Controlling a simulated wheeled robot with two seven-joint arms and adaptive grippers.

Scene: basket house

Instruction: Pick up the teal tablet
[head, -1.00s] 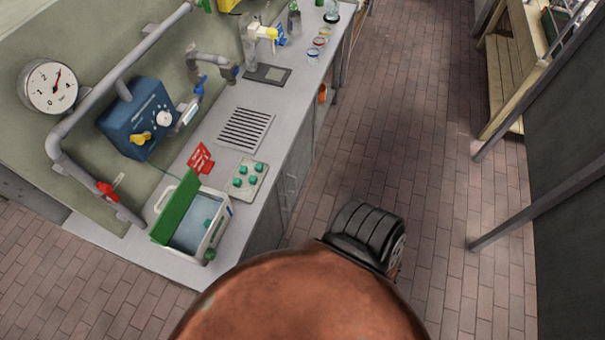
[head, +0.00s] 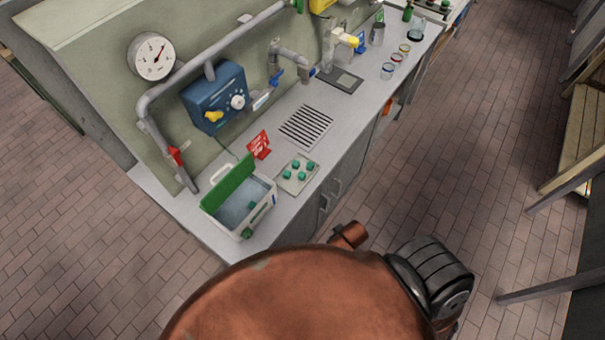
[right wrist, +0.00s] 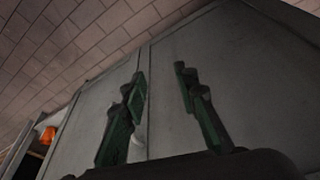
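Several small teal tablets (head: 301,176) sit on a pale flat tray (head: 289,187) on the counter in the head view. An open white box (head: 222,221) with a raised green lid (head: 229,186) and a bluish inside stands just left of the tray. A small teal-green piece (head: 247,233) shows on the box's front. My right gripper (right wrist: 160,72) is open and empty in the right wrist view, its dark green fingers apart in front of grey cabinet doors. No tablet shows in that view. My left gripper is in neither view.
A red sign (head: 259,145) stands behind the tray, and a slotted drain (head: 306,126) lies beyond it. A blue control box (head: 214,97), pipes and a gauge (head: 151,56) are on the wall. Glasses (head: 388,71) stand farther along. Brick floor (head: 420,150) right of the counter is clear.

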